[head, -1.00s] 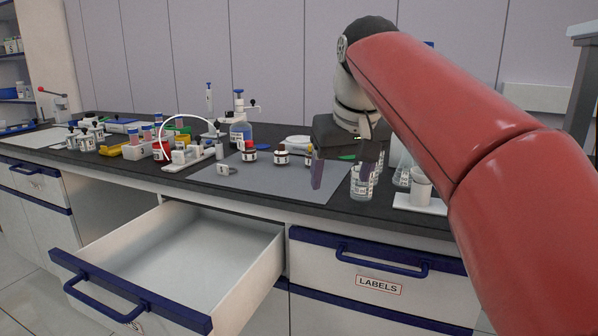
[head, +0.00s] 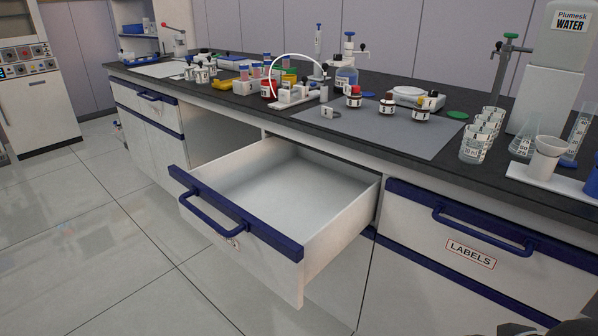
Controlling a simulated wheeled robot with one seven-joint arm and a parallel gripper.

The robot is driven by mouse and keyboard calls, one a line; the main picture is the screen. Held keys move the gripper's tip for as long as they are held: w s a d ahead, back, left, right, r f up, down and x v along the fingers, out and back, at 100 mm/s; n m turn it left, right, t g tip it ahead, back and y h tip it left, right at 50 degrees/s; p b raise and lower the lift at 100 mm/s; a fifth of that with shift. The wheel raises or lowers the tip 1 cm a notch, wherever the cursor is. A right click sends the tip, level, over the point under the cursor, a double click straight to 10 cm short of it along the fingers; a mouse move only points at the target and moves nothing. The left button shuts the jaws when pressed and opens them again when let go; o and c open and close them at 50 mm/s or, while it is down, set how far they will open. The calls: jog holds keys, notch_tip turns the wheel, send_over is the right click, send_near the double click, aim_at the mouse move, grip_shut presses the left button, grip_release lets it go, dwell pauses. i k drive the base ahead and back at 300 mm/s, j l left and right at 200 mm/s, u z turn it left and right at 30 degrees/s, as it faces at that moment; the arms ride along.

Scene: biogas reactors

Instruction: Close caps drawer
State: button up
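An open drawer with a blue-edged front (head: 270,238) stands pulled far out from under the dark bench in the head view. Its inside (head: 285,182) is pale and looks empty. Its blue bar handle (head: 208,219) is on the front face, and a label below it is too small and hidden to read. My gripper is not in view. A dark piece at the bottom right corner may be part of my arm, but I cannot tell.
A closed drawer marked LABELS (head: 470,254) is to the right of the open one. The bench top (head: 455,158) carries bottles, beakers (head: 482,137), a white mortar (head: 543,160) and racks. The tiled floor (head: 110,240) in front and left is clear.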

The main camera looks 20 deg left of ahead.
aim_at(282, 211)
jog(key=u, duration=1.6)
jog(key=i+j, duration=0.7)
jog(key=j, duration=0.1)
